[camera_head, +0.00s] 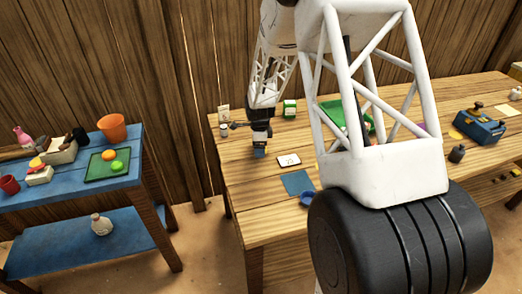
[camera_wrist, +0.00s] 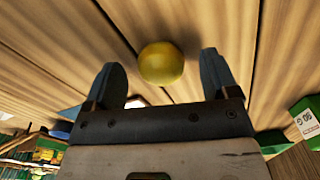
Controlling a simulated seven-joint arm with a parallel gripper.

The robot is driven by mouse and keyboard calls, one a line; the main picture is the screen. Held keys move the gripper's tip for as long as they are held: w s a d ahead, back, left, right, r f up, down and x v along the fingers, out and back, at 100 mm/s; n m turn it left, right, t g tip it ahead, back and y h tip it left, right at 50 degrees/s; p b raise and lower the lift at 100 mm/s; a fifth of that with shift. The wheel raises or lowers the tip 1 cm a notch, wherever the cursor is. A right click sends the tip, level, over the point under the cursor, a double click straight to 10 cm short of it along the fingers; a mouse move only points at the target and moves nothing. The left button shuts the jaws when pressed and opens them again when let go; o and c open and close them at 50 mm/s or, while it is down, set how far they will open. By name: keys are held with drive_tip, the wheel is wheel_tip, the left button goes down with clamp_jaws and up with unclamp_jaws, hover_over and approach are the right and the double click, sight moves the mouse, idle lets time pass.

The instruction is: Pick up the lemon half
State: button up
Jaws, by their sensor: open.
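The lemon half (camera_wrist: 161,63) is a rounded yellow piece on the wooden planks. In the wrist view it lies in the gap between my two fingertips, slightly beyond them, with visible space on both sides. My gripper (camera_head: 260,151) is open and empty, pointing down over the left part of the wooden table. I cannot make out the lemon half in the head view; my gripper probably hides it. How high the fingertips are above the table is hard to tell.
A blue scale (camera_head: 480,126) stands right. A separate blue table (camera_head: 70,190) holds several items.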

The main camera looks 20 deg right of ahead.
drive_tip(key=shift+f, duration=0.35)
idle(0.3)
drive_tip(key=c, duration=1)
drive_tip(key=shift+r, duration=0.15)
drive_tip(key=shift+r, duration=0.9)
drive_tip(key=shift+s+r, duration=0.3)
drive_tip(key=shift+r, duration=0.5)
drive_tip(key=s, duration=0.5)
drive_tip(key=s+a+r, duration=0.1)
drive_tip(key=s, duration=0.9)
drive_tip(key=shift+s+a+r, duration=0.15)
drive_tip(key=shift+s, duration=0.05)
